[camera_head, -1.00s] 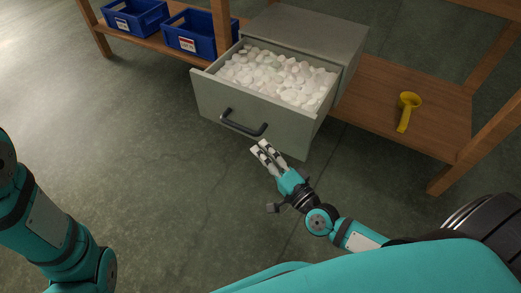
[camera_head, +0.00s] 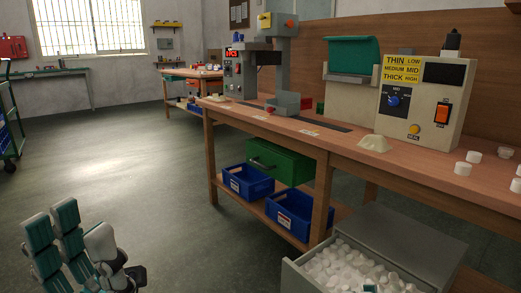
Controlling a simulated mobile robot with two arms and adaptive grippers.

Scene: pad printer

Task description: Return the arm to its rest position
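My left gripper (camera_head: 66,218) is at the bottom left, over the floor. Its teal and grey fingers point up and stand apart, with nothing seen between them. A small teal piece at the bottom edge, in front of the open drawer, looks like a fingertip of my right gripper (camera_head: 370,288). The rest of that gripper is cut off by the frame, so its state is hidden. The open grey drawer (camera_head: 301,279) holds many white round pieces.
The wooden workbench (camera_head: 350,155) runs along the right, carrying a pad printer (camera_head: 275,60) and a control box (camera_head: 425,100). Blue bins (camera_head: 290,215) and a green drawer (camera_head: 278,162) are below. White caps (camera_head: 463,169) stand at right.

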